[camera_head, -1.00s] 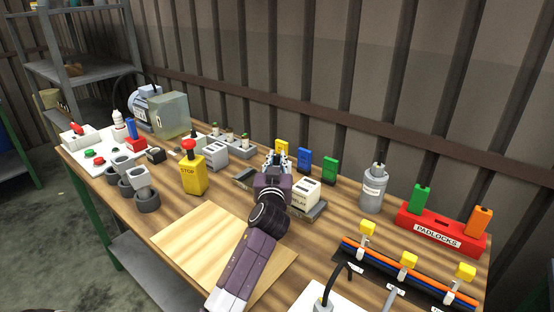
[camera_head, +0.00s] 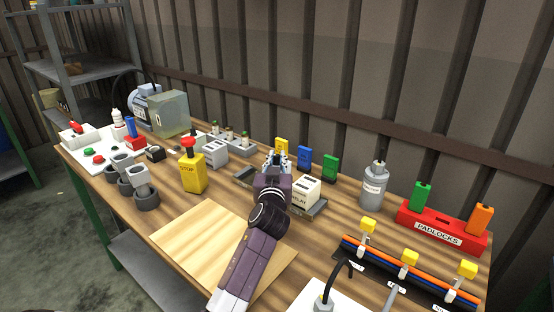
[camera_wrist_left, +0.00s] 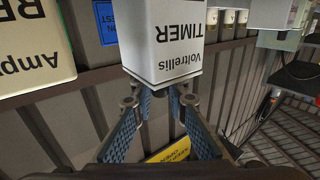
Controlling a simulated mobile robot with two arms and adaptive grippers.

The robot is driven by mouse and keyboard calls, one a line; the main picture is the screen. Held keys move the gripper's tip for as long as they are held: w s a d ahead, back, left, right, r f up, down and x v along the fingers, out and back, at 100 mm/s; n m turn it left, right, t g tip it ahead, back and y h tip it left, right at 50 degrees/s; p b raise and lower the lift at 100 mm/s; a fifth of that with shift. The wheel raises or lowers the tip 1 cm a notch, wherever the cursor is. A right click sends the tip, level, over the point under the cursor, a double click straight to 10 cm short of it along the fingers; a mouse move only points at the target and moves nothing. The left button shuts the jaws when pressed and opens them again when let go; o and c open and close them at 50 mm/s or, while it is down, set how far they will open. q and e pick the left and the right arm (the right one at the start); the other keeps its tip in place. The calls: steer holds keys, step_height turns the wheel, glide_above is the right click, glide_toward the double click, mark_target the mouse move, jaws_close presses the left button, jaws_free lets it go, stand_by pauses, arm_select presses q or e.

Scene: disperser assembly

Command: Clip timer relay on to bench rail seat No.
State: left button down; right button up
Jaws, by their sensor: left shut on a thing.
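The timer relay (camera_wrist_left: 165,45) is a white block whose printed "Voltrellis TIMER" label appears upside down in the left wrist view. My left gripper (camera_wrist_left: 152,98) is shut on its lower end in that view. In the head view my left gripper (camera_head: 276,160) is over the bench rail and hides the timer. The bench rail (camera_head: 318,209) is a grey strip across the middle of the bench, and its left end (camera_head: 243,178) shows left of my wrist. A white relay block (camera_head: 306,190) sits on the rail, right of my gripper. Whether the timer touches the rail is hidden.
Yellow (camera_head: 281,146), blue (camera_head: 304,158) and green (camera_head: 330,168) tags stand behind the rail. A yellow stop box (camera_head: 193,175) and a grey-white block (camera_head: 215,153) are to the left. A grey canister (camera_head: 374,187) is to the right. A bare wooden board (camera_head: 205,240) lies in front.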

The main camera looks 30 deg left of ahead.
arm_select(q)
steer(key=shift+s+f, duration=0.15)
steer(key=shift+f, duration=0.1)
steer(key=shift+f+b, duration=0.1)
steer(key=shift+b, duration=0.2)
steer(key=shift+s, duration=0.15)
steer(key=shift+f, duration=0.1)
steer(key=shift+d+r, duration=0.1)
steer(key=shift+r, duration=0.3)
stand_by(0.6)
steer(key=shift+w, duration=0.2)
steer(key=shift+w+d+r, duration=0.15)
steer(key=shift+w+d, duration=0.2)
steer(key=shift+d, duration=0.05)
